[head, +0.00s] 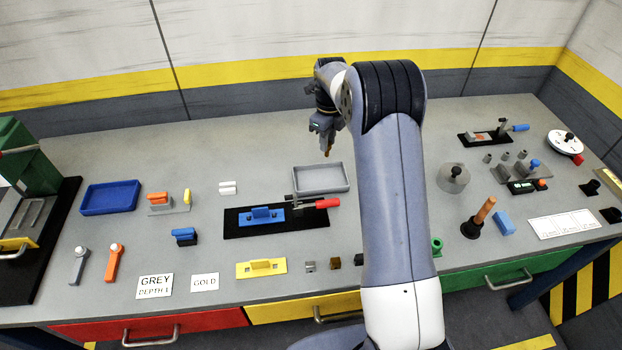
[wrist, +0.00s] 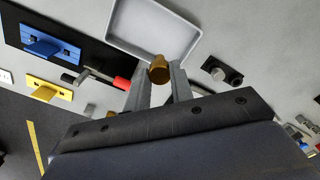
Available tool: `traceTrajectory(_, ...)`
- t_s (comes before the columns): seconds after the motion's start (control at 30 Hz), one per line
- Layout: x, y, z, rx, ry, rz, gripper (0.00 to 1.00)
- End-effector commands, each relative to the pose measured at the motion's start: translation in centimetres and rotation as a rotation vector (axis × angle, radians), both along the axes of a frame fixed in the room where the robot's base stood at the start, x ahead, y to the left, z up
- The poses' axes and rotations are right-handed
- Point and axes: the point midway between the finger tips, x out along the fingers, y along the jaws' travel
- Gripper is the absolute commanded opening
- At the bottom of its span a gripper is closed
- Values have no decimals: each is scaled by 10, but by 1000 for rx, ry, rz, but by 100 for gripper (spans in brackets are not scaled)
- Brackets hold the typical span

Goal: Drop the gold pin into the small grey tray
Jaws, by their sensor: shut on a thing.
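My gripper (head: 326,138) is above the back of the bench, over the small grey tray (head: 321,190). It points down and is shut on the gold pin (head: 327,152). In the wrist view the pin (wrist: 159,69) shows as a gold round end between the two fingers of my gripper (wrist: 158,84). The grey tray (wrist: 190,30) lies beyond the pin in that view, and its inside looks empty. In the head view the pin is above the tray's back edge, apart from it. The exact height cannot be told.
A black plate with a blue block (head: 262,215) and a red-handled clamp (head: 326,203) lies in front of the tray. A blue tray (head: 110,197) stands at left. Label cards (head: 205,282) lie near the front edge. My arm hides the bench's middle right.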

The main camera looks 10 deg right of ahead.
Motion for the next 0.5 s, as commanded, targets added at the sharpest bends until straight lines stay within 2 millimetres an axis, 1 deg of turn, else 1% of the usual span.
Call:
traceTrajectory(0.4,0,0,-47,0,0,0,0)
traceTrajectory(0.5,0,0,-54,0,0,0,0)
